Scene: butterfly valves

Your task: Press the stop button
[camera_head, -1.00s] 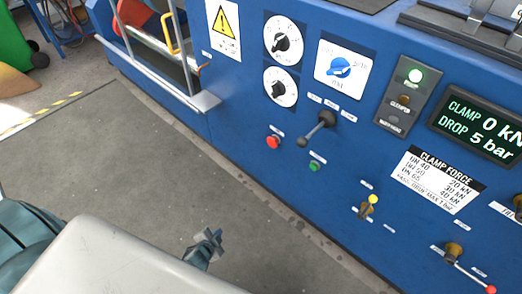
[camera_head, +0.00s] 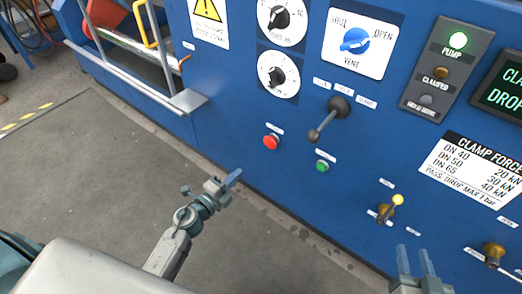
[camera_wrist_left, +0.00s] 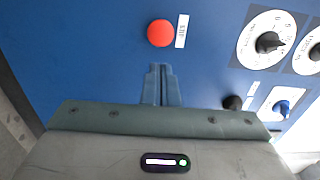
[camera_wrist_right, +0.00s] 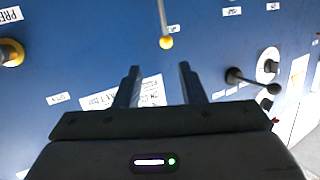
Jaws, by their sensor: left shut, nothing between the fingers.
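The red button (camera_head: 270,142), taken as the stop button, sits on the blue panel above and left of a green button (camera_head: 322,166). It also shows in the left wrist view (camera_wrist_left: 160,33) beside a small white label too blurred to read. My left gripper (camera_head: 236,174) is shut and empty, below and left of the red button and apart from it. In the left wrist view its closed fingertips (camera_wrist_left: 161,68) point toward the panel just below the button. My right gripper (camera_head: 416,252) is open and empty, at the lower right, in front of the panel; its spread fingers (camera_wrist_right: 158,70) show in the right wrist view.
A black-knobbed lever (camera_head: 325,119) stands out right of the red button. A yellow-tipped toggle (camera_head: 398,200) is near my right gripper. Dials (camera_head: 278,75) and a blue selector (camera_head: 355,40) are above. A metal ledge (camera_head: 186,102) juts out at left. Grey floor (camera_head: 80,160) is clear.

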